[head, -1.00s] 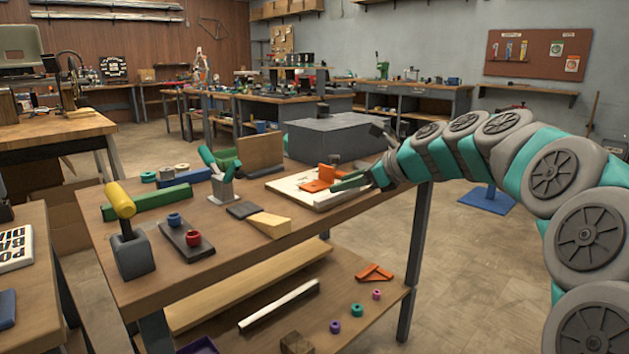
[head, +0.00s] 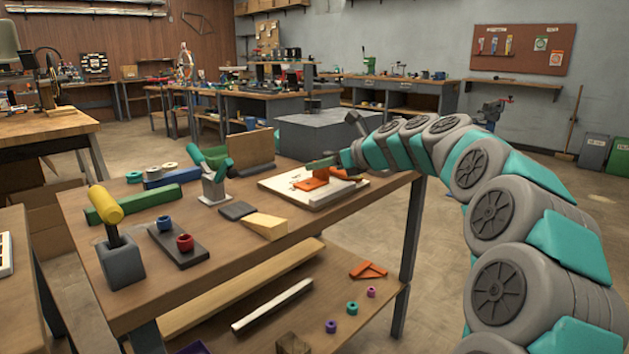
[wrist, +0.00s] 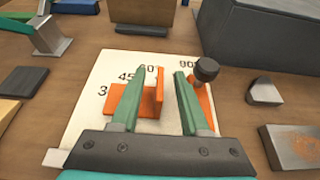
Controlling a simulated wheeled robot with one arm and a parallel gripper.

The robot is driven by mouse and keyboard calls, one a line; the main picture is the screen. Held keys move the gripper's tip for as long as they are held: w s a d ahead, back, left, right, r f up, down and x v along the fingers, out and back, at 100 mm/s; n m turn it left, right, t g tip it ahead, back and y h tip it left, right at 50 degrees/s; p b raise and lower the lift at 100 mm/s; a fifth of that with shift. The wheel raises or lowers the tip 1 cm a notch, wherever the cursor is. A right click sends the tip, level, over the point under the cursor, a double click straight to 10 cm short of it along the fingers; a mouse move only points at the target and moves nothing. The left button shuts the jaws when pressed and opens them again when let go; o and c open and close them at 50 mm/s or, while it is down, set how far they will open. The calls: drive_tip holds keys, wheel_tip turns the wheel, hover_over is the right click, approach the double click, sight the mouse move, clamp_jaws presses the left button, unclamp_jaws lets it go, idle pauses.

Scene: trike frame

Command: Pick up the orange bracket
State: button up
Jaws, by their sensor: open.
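An orange bracket (head: 312,184) lies on a white board (head: 300,203) on the workbench, near its back right. In the wrist view the bracket (wrist: 120,98) has a flat plate and an upright wall (wrist: 160,88). My gripper (wrist: 158,75) is open, its green fingers reaching over the board. The upright wall shows between the fingers, and the left finger covers part of the flat plate. I cannot tell whether a finger touches it. In the head view my gripper (head: 325,163) is just above the bracket. Another orange piece (head: 368,270) lies on the lower shelf.
A black knob (wrist: 206,69) stands beside the right finger, with orange below it. A wooden block (head: 251,150) stands behind the board. A yellow wedge (head: 265,225) and a grey holder with green-handled tools (head: 214,188) stand left. Printed angle numbers mark the board.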

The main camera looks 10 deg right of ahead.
drive_tip(key=shift+w+a+f, duration=0.1)
drive_tip(key=shift+w+a, duration=0.05)
drive_tip(key=shift+w, duration=0.05)
clamp_jaws()
idle(1.3)
